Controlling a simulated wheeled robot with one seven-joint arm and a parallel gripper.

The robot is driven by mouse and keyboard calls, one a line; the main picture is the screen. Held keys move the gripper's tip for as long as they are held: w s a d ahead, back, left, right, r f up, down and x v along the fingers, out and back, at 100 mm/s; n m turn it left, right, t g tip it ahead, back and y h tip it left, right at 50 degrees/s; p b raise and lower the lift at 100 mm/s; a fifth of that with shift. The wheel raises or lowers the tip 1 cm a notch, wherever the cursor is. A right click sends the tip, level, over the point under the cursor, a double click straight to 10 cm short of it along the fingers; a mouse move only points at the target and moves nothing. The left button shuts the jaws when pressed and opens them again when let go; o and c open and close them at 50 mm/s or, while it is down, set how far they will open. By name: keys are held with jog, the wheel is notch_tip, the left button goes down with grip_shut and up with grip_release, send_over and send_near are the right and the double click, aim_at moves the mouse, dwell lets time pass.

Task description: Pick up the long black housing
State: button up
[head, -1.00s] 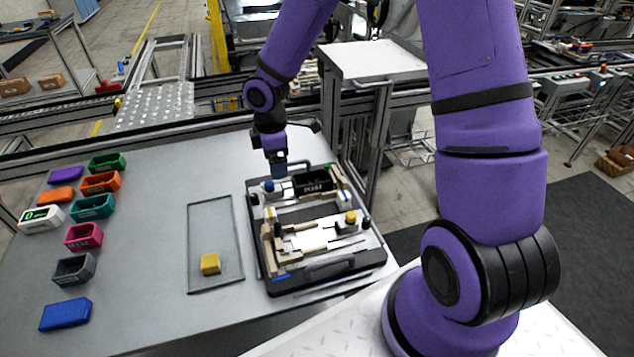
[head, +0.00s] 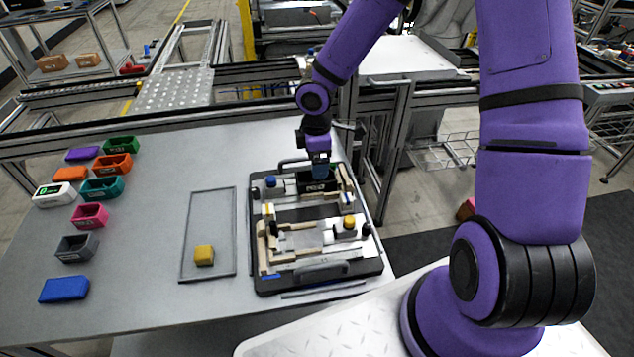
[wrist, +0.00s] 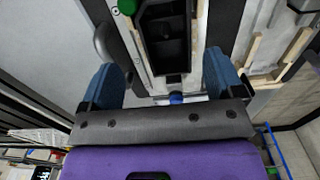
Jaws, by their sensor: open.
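The long black housing (head: 318,186) sits at the back of the black pallet fixture (head: 330,277), partly hidden by my gripper (head: 320,172) in the head view. In the wrist view the black housing (wrist: 168,45) is an open-topped box with dark inner compartments. My gripper (wrist: 160,78) is open, its blue fingers apart on either side of the housing's near end in that view. Nothing is held. The height between the fingertips and the housing is hard to tell.
A blue-topped peg (head: 270,181) and a yellow-topped peg (head: 349,222) stand on the fixture. Several coloured bins and lids stand at the table's left. Bare tabletop (head: 145,225) lies between.

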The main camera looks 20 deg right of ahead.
aim_at(316, 181)
jog(key=shift+s+a+f, duration=0.1)
jog(key=shift+s+f, duration=0.1)
jog(key=shift+f, duration=1.15)
jog(key=shift+s+a+f, duration=0.1)
jog(key=shift+s+f, duration=0.05)
jog(key=shift+f, duration=1.2)
jog(key=c, duration=1.1)
jog(key=shift+o, duration=0.2)
